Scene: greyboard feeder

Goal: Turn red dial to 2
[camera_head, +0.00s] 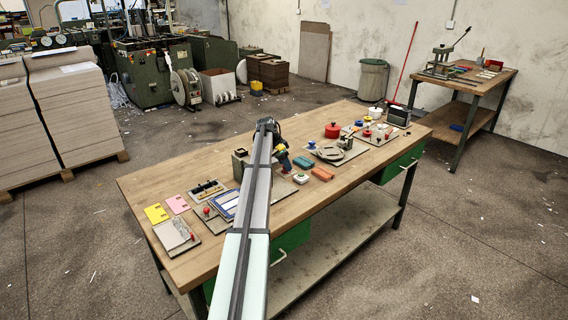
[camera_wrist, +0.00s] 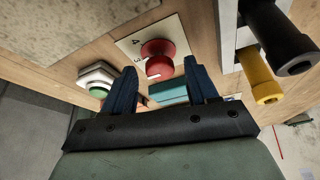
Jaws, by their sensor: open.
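The red dial (camera_wrist: 158,57) stands on a pale plate (camera_wrist: 133,45) in the wrist view. The figures 4 and 3 show on the plate left of the dial; the other figures are hidden or out of sight. A short white mark shows at the dial's lower edge, just below the 3. My gripper (camera_wrist: 160,67) is open, its two blue fingers on either side of the dial in the picture, with nothing held. I cannot tell whether they touch it. In the head view I cannot make out this dial; my arm covers that part of the bench.
A white box with a green button (camera_wrist: 97,82) is left of the dial. Black (camera_wrist: 282,38) and yellow (camera_wrist: 262,82) cylinders jut out at the right. A teal block (camera_wrist: 170,92) lies beyond the fingers. The wooden bench (camera_head: 150,185) holds several other fixtures.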

